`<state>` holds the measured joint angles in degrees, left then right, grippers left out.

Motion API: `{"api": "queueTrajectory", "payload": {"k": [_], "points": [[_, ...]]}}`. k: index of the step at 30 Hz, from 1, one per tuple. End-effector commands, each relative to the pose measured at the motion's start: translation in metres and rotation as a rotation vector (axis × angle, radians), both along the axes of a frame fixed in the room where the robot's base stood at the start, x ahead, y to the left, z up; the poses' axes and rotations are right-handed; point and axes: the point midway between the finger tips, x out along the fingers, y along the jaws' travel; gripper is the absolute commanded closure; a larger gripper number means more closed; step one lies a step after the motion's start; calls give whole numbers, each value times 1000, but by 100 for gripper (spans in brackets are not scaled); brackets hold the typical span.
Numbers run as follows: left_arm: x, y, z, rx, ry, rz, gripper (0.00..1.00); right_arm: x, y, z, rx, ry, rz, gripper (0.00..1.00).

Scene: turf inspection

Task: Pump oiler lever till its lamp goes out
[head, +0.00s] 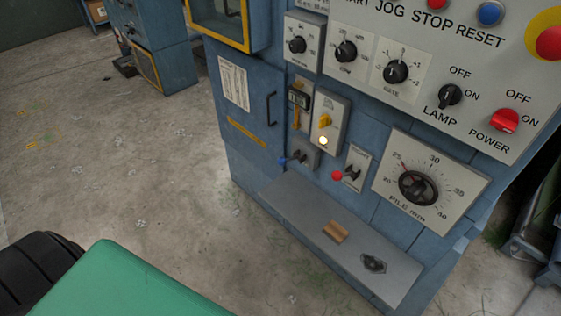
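The small labels are too blurred to tell which is the oiler lever. Neither of my grippers is in view.
A cabinet door (247,110) with a black handle is on the left. A pile dial (419,187) is on the right.

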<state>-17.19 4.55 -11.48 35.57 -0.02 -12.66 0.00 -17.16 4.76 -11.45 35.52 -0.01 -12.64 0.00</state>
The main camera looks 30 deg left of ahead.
Motion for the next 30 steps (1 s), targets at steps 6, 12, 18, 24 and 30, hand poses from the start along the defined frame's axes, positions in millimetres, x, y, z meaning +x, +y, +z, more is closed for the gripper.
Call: {"api": "queueTrajectory", "payload": {"k": [6, 12, 18, 24, 30], "points": [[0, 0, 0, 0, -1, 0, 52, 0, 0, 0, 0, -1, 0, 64], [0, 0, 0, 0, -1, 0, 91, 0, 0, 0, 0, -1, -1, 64], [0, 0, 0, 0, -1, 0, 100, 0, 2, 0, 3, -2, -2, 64], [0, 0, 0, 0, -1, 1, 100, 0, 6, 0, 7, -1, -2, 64], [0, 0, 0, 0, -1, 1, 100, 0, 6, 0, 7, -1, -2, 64]]}}
